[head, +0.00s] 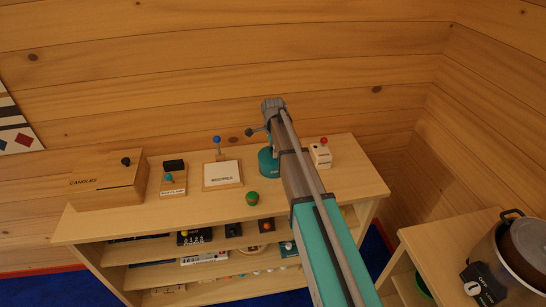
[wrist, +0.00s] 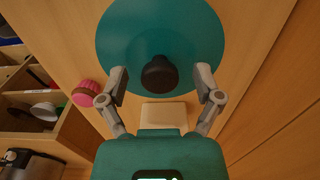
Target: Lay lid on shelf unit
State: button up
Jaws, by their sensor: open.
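The lid (wrist: 118,38) is a round teal disc with a black knob (wrist: 159,73), seen in the wrist view over a wooden surface. My gripper (wrist: 160,80) is open, with one finger on either side of the knob and a gap on both sides. Whether the lid rests flat on the wood is hard to tell. In the head view the shelf unit (head: 120,225) is pale wood against the log wall. A teal part shows beside my arm over its top; I cannot tell whether it is lid or gripper.
Lower shelves hold several small items. A pot (head: 515,250) stands on a side cabinet at right. A pink scalloped thing (wrist: 86,93) shows in the wrist view.

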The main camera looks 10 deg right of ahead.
dwell(0.3)
grip_shut()
dwell(0.3)
jog(key=shift+r, duration=0.15)
notch_tip(320, 180, up, 3)
jog(key=p, duration=0.3)
jog(key=shift+f, duration=0.2)
jog(key=s+r+p, duration=1)
jog(key=s, duration=0.4)
dwell(0.4)
